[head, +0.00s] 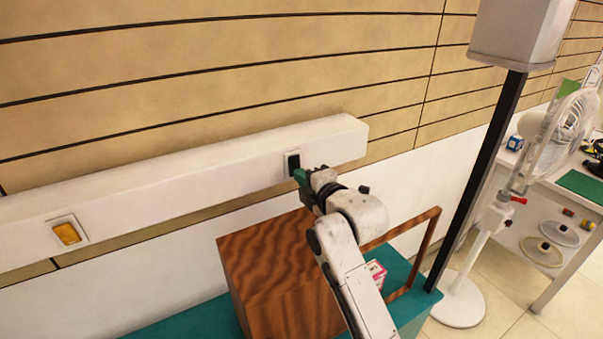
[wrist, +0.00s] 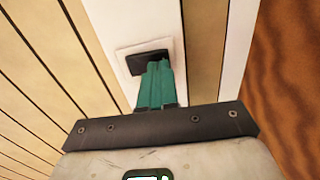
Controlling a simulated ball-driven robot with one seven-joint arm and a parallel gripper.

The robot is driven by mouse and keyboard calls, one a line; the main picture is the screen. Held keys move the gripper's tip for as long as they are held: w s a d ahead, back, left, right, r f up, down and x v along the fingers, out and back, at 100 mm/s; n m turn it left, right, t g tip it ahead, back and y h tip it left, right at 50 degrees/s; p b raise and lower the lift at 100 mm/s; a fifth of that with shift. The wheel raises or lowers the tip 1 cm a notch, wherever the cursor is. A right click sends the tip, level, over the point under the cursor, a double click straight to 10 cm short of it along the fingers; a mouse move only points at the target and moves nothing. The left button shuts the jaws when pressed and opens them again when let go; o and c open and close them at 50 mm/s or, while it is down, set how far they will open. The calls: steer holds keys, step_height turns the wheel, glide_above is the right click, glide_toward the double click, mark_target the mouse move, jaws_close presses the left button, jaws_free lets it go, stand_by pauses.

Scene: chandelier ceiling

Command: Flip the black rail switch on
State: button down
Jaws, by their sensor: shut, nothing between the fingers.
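The black rail switch (head: 293,163) sits in a pale plate near the right end of the white rail (head: 200,180) on the wall. It also shows in the wrist view (wrist: 143,62), where the green fingertips cover its lower right part. My gripper (head: 298,174) is shut and empty, with its green fingers right at the lower edge of the black switch. In the wrist view my gripper (wrist: 158,70) points at the switch; I cannot tell whether the tips touch it. A second, amber switch (head: 66,233) is on the left part of the rail.
A brown wooden box (head: 265,275) stands on a teal surface (head: 190,318) below the rail, close under my arm. An open wooden frame (head: 432,235) and a dark pole (head: 475,180) are to the right. A white fan (head: 560,135) and a table stand at far right.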

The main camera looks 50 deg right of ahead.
steer(key=shift+w+d+f, duration=0.1)
steer(key=shift+w, duration=0.35)
steer(key=shift+w+b, duration=0.1)
steer(key=shift+b, duration=0.6)
steer(key=shift+f, duration=0.1)
